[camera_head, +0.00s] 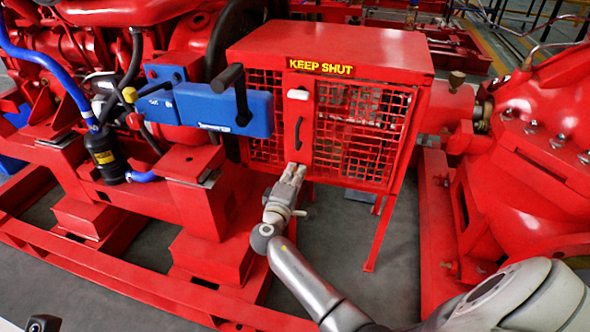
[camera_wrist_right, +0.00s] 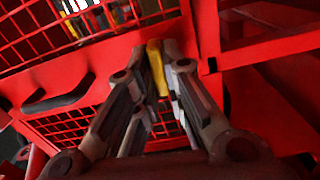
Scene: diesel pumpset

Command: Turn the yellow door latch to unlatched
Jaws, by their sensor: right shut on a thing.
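The yellow door latch (camera_wrist_right: 154,66) shows in the right wrist view as a narrow yellow piece on the red door frame. My right gripper (camera_head: 293,171) reaches the bottom of the door's centre strip. In the right wrist view the fingers of my right gripper (camera_wrist_right: 167,68) are closed on the latch, one on each side. The gripper hides the latch in the head view. The red mesh guard door (camera_head: 303,128) looks closed, with a dark curved handle (camera_head: 298,134) above my gripper.
A white piece (camera_head: 298,94) sits higher on the door, below the yellow "KEEP SHUT" label (camera_head: 320,67). A blue box with a black lever (camera_head: 235,110) juts out left of the door. Red machinery (camera_head: 530,180) stands at the right. Grey floor (camera_head: 340,240) is open below the guard.

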